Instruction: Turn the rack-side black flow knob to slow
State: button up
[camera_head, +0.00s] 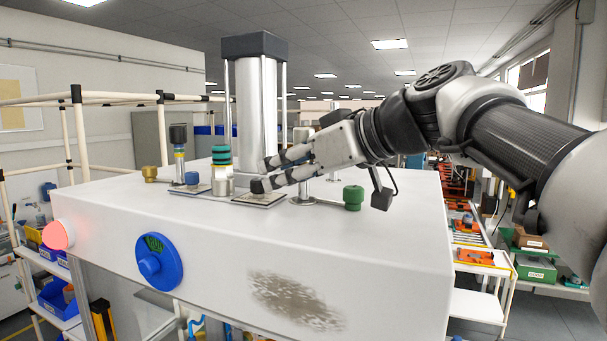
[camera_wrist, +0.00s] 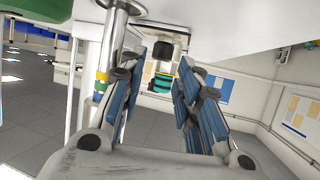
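The black knob (camera_head: 178,135) stands upright on a stem with yellow and blue bands, at the left of the white press top, nearest the rack. My gripper (camera_head: 260,174) is over the top to the right of it, with its two fingers apart and pointing left. The fingers are apart in the wrist view too (camera_wrist: 163,65), with nothing between their pads. That view is upside down. A teal-banded fitting (camera_wrist: 164,86) with a dark part shows beyond the gap; I cannot tell whether the black knob is part of this or behind it.
A teal-and-black topped fitting (camera_head: 221,156) stands between the black knob and my gripper. A tall silver cylinder (camera_head: 256,105) rises behind the fingers. A green knob (camera_head: 353,197) is below my wrist, a brass knob (camera_head: 149,173) far left. The front top area is clear.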

aim_at(260, 180)
jog(key=x, duration=0.4)
jog(key=shift+a+r+p, duration=0.1)
jog(key=shift+a+p, duration=0.1)
jog(key=shift+p, duration=0.15)
jog(key=shift+w+a+f, duration=0.3)
jog(key=shift+w+a, duration=0.1)
jog(key=shift+s, duration=0.1)
jog(key=shift+c, duration=0.5)
grip_shut()
